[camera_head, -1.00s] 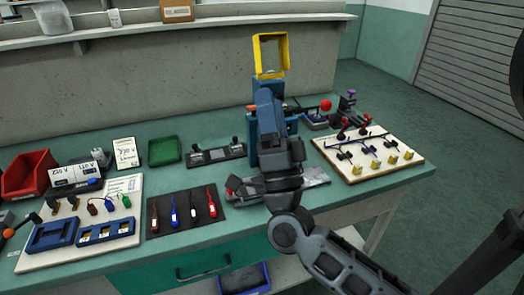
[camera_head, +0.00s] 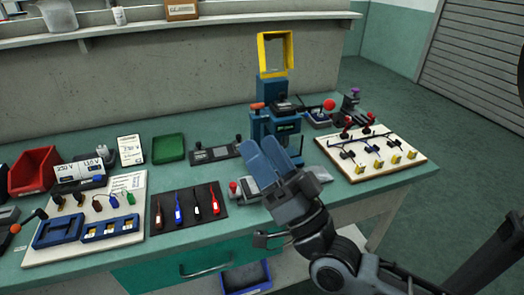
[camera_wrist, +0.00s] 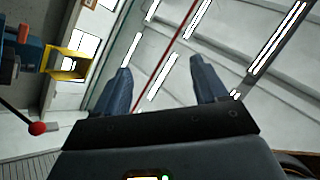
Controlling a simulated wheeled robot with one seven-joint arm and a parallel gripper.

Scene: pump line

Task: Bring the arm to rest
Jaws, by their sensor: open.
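My gripper (camera_head: 267,158) is in the head view, in front of the blue press-like machine (camera_head: 273,122) and above the front part of the bench. Its two blue fingers are spread apart with nothing between them. In the wrist view my gripper (camera_wrist: 158,82) points up toward the ceiling and its lights, with its fingers wide apart and empty. My arm reaches in from the lower right of the head view. It partly hides a grey device with a red knob (camera_head: 233,187) on the bench.
The green bench (camera_head: 330,210) carries a dark mat (camera_head: 166,215) with several tools, a white board (camera_head: 392,158) with valves and yellow tags, a red bin (camera_head: 35,169) and a green tray (camera_head: 168,148). A yellow frame (camera_head: 260,54) tops the machine. Free floor lies right of the bench.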

